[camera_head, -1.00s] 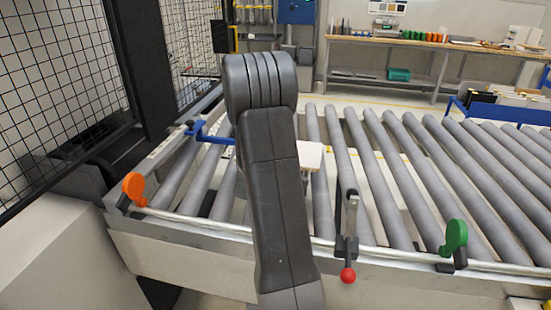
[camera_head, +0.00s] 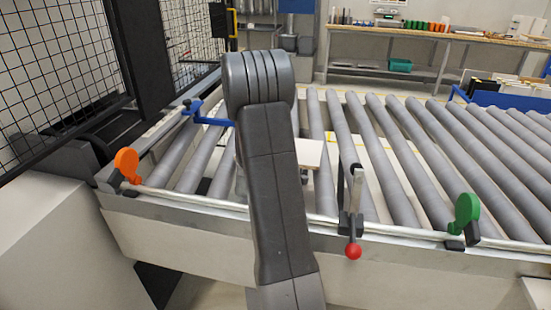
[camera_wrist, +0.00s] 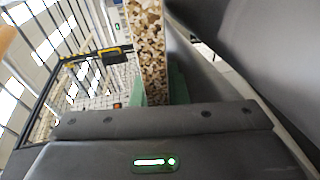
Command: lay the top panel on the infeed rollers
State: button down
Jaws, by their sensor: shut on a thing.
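The top panel (camera_head: 309,153) shows in the head view as a pale board, partly hidden behind my arm, over the infeed rollers (camera_head: 372,150). In the wrist view the panel (camera_wrist: 147,45) shows its speckled chipboard edge, running up and away from my gripper. My gripper (camera_wrist: 160,88) is shut on the panel, with green pads on both sides of it. In the head view the gripper is hidden behind my arm. I cannot tell whether the panel touches the rollers.
An orange knob (camera_head: 126,164), a blue bracket (camera_head: 205,115), a red-tipped lever (camera_head: 353,250) and a green knob (camera_head: 466,212) stand along the conveyor. A black mesh fence (camera_head: 60,60) is at the left. The rollers to the right are clear.

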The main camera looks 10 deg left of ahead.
jog(key=shift+r, duration=0.1)
jog(key=shift+c, duration=2)
grip_release()
